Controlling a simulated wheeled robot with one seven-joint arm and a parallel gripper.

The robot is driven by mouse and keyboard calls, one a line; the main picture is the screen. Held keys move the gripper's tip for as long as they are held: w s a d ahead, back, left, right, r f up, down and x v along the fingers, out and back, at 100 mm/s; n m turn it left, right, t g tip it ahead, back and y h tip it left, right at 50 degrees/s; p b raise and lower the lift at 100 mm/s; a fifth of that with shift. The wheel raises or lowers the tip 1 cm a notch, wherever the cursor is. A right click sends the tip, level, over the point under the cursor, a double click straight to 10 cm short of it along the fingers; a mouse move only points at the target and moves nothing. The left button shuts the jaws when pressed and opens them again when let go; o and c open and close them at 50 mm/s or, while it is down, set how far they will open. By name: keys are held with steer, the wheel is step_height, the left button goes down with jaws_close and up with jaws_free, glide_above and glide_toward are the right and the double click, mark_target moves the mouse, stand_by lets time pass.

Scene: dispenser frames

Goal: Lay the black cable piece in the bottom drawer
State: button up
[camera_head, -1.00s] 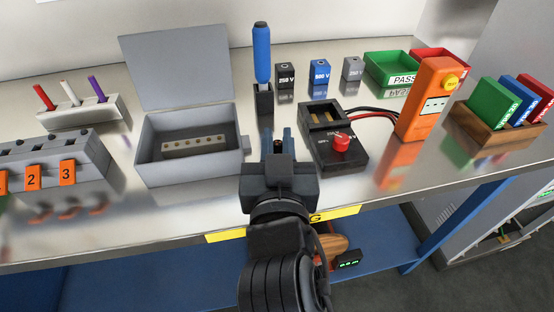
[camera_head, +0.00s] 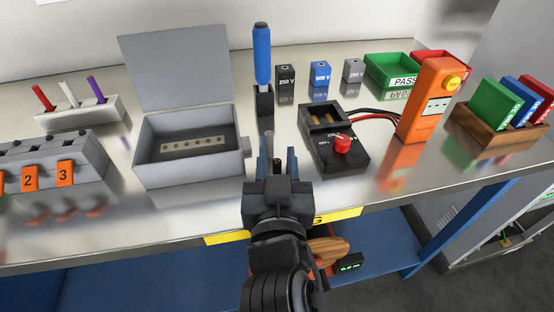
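My gripper (camera_head: 278,157) is at the front edge of the bench, pointing away from the camera, between the grey box and the black tester. At the lower right is a grey cabinet (camera_head: 468,227) with an open low part (camera_head: 500,243) holding something small and yellow-green. Whether this is the bottom drawer I cannot tell.
The bench holds an open grey box (camera_head: 190,170), a black tester with red knob (camera_head: 338,150), an orange tester (camera_head: 424,105), a blue-handled tool (camera_head: 262,55) and a wooden card holder (camera_head: 480,135). A blue leg (camera_head: 460,225) stands before the cabinet. Grey floor is clear at lower right.

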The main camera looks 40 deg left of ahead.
steer(key=shift+o, duration=0.5)
steer(key=v, duration=0.6)
steer(key=shift+w+d, duration=0.1)
steer(key=shift+d, duration=0.35)
steer(key=shift+s+d+r+b, duration=0.1)
steer(key=shift+s+d+b, duration=0.2)
steer(key=shift+s+d, duration=0.25)
steer(key=shift+a, duration=0.1)
